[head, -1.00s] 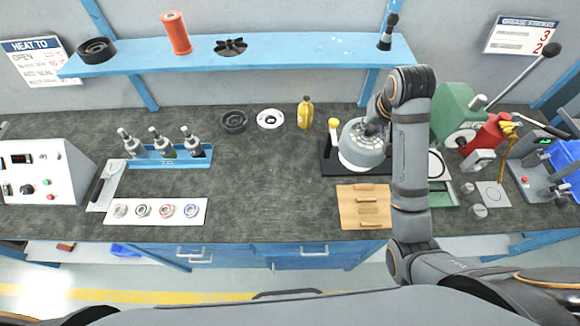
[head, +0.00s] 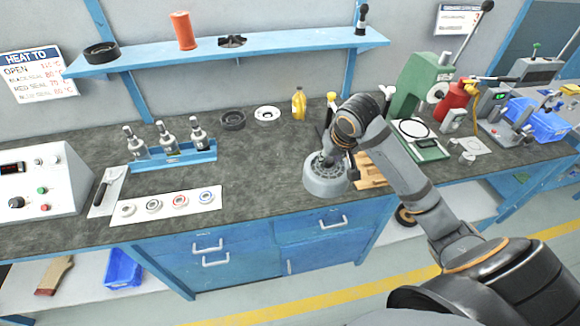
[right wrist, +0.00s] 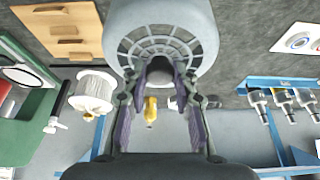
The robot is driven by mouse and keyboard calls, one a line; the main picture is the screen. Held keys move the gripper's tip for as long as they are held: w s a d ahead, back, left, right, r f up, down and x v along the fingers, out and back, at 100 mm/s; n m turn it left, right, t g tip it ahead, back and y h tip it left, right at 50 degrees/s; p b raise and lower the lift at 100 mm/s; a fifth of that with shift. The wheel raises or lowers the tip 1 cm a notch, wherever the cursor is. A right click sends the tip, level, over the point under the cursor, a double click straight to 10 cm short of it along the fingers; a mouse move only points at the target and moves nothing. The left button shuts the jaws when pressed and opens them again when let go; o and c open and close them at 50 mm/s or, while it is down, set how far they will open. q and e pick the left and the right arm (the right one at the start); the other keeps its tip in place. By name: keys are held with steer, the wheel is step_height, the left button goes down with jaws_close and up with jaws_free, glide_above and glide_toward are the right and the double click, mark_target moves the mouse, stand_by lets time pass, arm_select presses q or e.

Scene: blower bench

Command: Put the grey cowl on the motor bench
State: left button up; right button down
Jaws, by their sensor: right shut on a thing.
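The grey cowl (head: 325,181) is a rounded drum with a slotted grille on top. My right gripper (head: 329,158) is shut on it at the grille and holds it over the front part of the dark worktop. In the right wrist view the cowl (right wrist: 160,28) fills the upper middle, with the fingers of my right gripper (right wrist: 167,75) at its grille. I cannot tell how far its underside is above the worktop. Nothing in view is clearly marked as the motor bench. My left gripper is not in view.
A wooden board (head: 369,173) lies right of the cowl, partly hidden by my arm. A white ribbed part (right wrist: 92,90) stands nearby in the right wrist view. A green press (head: 424,85) stands further right. The worktop (head: 258,165) left of the cowl is clear.

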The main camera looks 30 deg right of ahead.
steer(key=w+f, duration=0.1)
steer(key=w, duration=0.1)
steer(key=w+d+f, duration=0.1)
steer(key=w, duration=0.2)
steer(key=w+d+f+p, duration=0.1)
steer(key=w, duration=0.1)
steer(key=shift+w+d, duration=0.1)
steer(key=shift+w, duration=0.05)
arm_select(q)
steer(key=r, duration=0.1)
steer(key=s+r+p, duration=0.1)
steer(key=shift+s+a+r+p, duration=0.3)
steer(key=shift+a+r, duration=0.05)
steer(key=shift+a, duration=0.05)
arm_select(e)
steer(key=x, duration=0.7)
steer(key=d+x, duration=0.1)
steer(key=x, duration=0.2)
steer(key=shift+w+f, duration=0.15)
steer(key=shift+w, duration=0.35)
steer(key=shift+f, duration=0.1)
steer(key=c, duration=1.1)
jaws_free()
steer(key=shift+o, duration=0.2)
